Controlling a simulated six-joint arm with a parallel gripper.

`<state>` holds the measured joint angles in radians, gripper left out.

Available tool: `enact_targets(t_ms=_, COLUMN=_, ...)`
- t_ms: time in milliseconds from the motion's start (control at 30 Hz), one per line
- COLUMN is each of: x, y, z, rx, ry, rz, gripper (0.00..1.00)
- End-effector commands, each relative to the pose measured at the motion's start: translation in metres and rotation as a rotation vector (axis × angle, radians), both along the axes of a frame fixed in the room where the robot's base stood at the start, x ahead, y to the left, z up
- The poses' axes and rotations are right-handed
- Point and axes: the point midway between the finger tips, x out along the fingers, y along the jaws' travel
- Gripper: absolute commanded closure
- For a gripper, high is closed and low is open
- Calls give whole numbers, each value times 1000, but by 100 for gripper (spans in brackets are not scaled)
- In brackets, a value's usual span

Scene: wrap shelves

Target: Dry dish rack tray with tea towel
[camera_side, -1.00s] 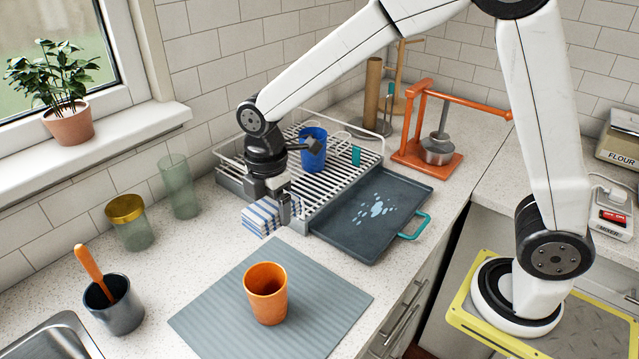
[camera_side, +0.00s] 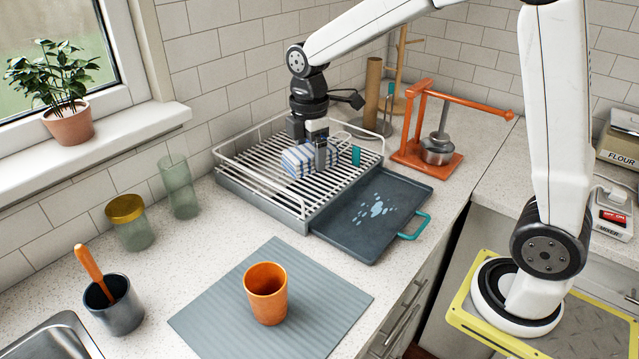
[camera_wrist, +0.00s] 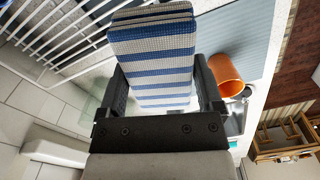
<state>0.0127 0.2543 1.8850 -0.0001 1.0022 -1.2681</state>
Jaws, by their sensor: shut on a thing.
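The folded blue-and-white striped tea towel (camera_side: 297,161) is in my gripper (camera_side: 312,150), held over the slats of the dish rack (camera_side: 258,163). In the wrist view, the towel (camera_wrist: 152,45) sits between the two fingers of my gripper (camera_wrist: 160,78). The dark tray (camera_side: 345,237) sticks out from the rack's right side, with a teal handle (camera_side: 414,229). Pale blue water spots (camera_side: 372,210) lie on the tray's middle. The towel is apart from these spots, to their upper left.
An orange cup (camera_side: 266,294) stands on a grey mat (camera_side: 215,320) in front. An orange press (camera_side: 430,150) stands behind the tray. A small teal item (camera_side: 356,155) is on the rack. Green glass jars (camera_side: 178,187) stand at the left.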

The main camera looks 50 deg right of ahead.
Motion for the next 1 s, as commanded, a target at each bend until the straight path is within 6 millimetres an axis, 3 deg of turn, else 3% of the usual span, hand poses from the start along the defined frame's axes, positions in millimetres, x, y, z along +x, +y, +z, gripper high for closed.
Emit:
enact_targets(t_ms=100, x=-4, y=-35, z=0, rx=0, ry=-1, rz=-79, gripper=62)
enact_targets(t_ms=600, x=-45, y=-162, z=0, rx=0, ry=-1, rz=-377, gripper=62)
enact_targets(t_ms=1000, x=-83, y=-220, z=-1, rx=0, ry=1, rz=-535, gripper=62)
